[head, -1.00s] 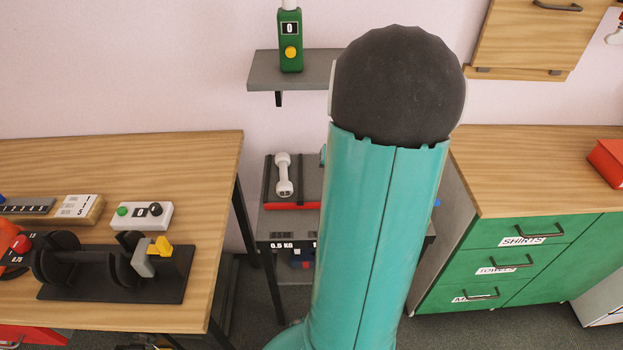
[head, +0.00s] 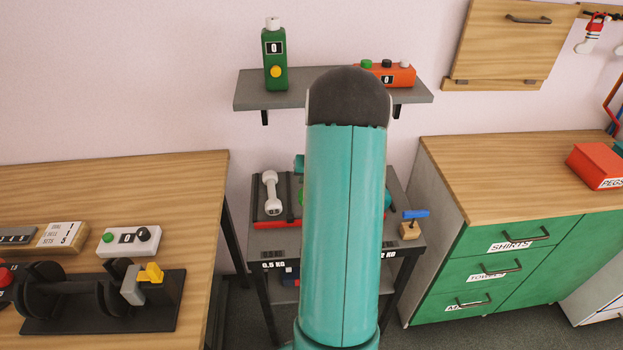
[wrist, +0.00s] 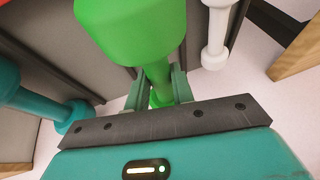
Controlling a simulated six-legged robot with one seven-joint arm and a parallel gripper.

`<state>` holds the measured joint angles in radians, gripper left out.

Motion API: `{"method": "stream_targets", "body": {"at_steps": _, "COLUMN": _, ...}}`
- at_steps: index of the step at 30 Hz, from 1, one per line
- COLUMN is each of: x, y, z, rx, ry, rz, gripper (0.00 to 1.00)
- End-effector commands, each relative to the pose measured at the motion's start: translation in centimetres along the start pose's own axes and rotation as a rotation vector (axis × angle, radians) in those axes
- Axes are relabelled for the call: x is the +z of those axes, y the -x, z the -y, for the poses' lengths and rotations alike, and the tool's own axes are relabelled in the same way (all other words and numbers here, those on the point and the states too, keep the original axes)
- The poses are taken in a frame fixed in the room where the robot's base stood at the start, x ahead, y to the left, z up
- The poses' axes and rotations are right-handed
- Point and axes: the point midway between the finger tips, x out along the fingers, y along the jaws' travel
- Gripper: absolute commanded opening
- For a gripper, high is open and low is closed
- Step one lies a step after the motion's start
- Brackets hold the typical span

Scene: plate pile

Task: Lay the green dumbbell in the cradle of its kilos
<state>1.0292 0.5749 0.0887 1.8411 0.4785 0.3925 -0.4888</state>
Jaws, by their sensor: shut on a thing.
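My gripper (wrist: 158,88) is shut on the handle of the green dumbbell (wrist: 130,28) in the wrist view. The dumbbell lies between grey dividers, with a white dumbbell (wrist: 216,35) on one side and a teal dumbbell (wrist: 40,105) on the other. I cannot tell whether it rests on the cradle or hangs above it. In the head view my arm hides the gripper and the middle of the rack (head: 262,238). A green sliver (head: 301,196) shows beside the arm. The white dumbbell (head: 270,192) lies in the left cradle, above a 0.5 KG label.
A shelf (head: 245,98) above the rack holds a green device (head: 274,55) and an orange device (head: 395,75). A wooden table (head: 190,200) stands left, a green-drawered cabinet (head: 510,245) right.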

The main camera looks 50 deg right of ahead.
Motion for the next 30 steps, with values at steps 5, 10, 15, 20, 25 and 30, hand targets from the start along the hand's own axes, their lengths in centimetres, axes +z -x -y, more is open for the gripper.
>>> {"method": "stream_targets", "body": {"at_steps": 5, "x": -1.0, "y": -2.4, "z": 0.0, "rx": 0.001, "ry": 0.000, "rz": -0.005, "gripper": 0.00}}
{"method": "stream_targets", "body": {"at_steps": 10, "x": -1.2, "y": -3.2, "z": -0.1, "rx": 0.001, "ry": 0.000, "rz": -0.005, "gripper": 0.00}}
{"method": "stream_targets", "body": {"at_steps": 15, "x": -0.8, "y": -5.0, "z": -0.4, "rx": 0.000, "ry": -0.003, "rz": -0.002, "gripper": 0.00}}
{"method": "stream_targets", "body": {"at_steps": 20, "x": -0.2, "y": -6.4, "z": -0.7, "rx": 0.001, "ry": -0.001, "rz": -0.004, "gripper": 0.00}}
{"method": "stream_targets", "body": {"at_steps": 25, "x": -0.3, "y": -6.5, "z": -0.7, "rx": 0.001, "ry": 0.000, "rz": -0.006, "gripper": 0.00}}
{"method": "stream_targets", "body": {"at_steps": 30, "x": -0.2, "y": -6.7, "z": -0.7, "rx": 0.001, "ry": 0.000, "rz": -0.005, "gripper": 0.00}}
